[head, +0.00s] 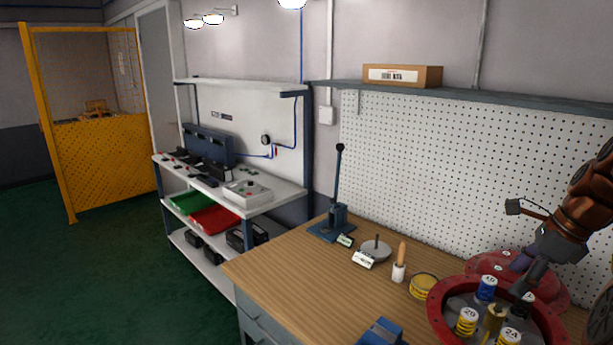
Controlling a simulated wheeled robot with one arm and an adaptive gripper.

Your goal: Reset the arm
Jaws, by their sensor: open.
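My arm comes in from the right edge of the head view, and my gripper (529,285) points down over the open red round housing (437,317) on the workbench. The gripper is open, with its fingertips low at the housing, near the blue-labelled cylinder (486,289). Whether it touches anything there is too small to tell. Inside the housing stand a yellow cylinder (466,322), another cylinder marked 2A (510,337) and a brass-coloured part (494,318). A red domed cover (490,266) lies behind the housing, partly hidden by my gripper.
On the wooden bench (290,262) are a lever press (337,215), a grey disc with a peg (375,250), a wooden-handled brush (400,262), a yellow tin (424,287) and a blue vise (380,332). A pegboard (430,160) and a shelf (500,98) stand behind.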

